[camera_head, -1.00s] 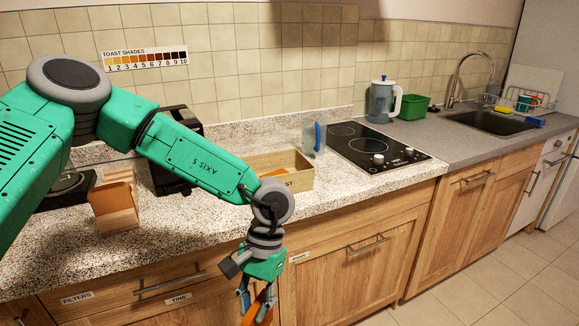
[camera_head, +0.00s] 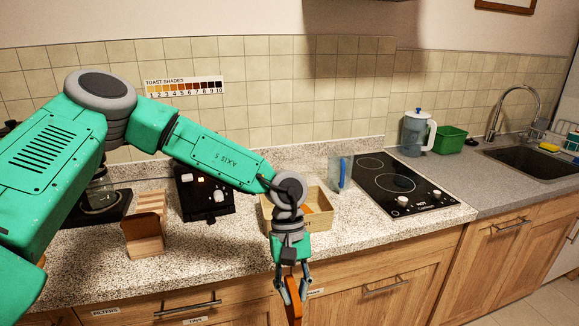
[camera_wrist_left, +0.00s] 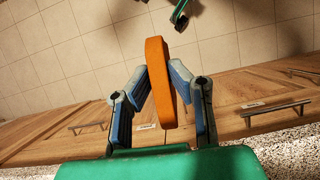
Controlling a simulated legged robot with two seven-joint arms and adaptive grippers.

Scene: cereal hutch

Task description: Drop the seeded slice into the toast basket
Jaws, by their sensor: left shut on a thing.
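My left gripper (camera_head: 291,281) is shut on an orange-brown slice (camera_head: 293,305), which hangs down in front of the counter, over the drawer fronts. In the left wrist view the slice (camera_wrist_left: 155,52) stands edge-on between the two fingers of the gripper (camera_wrist_left: 160,84). Seeds cannot be made out on it. The toast basket (camera_head: 320,222) is a light wooden box on the counter, just behind my left wrist, which hides part of it. Something orange lies inside it. The slice is outside the basket, lower and nearer to me. My right gripper is not seen.
A black toaster (camera_head: 206,199) and a slanted wooden holder (camera_head: 145,235) stand left of the basket. The counter's front edge lies between slice and basket.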

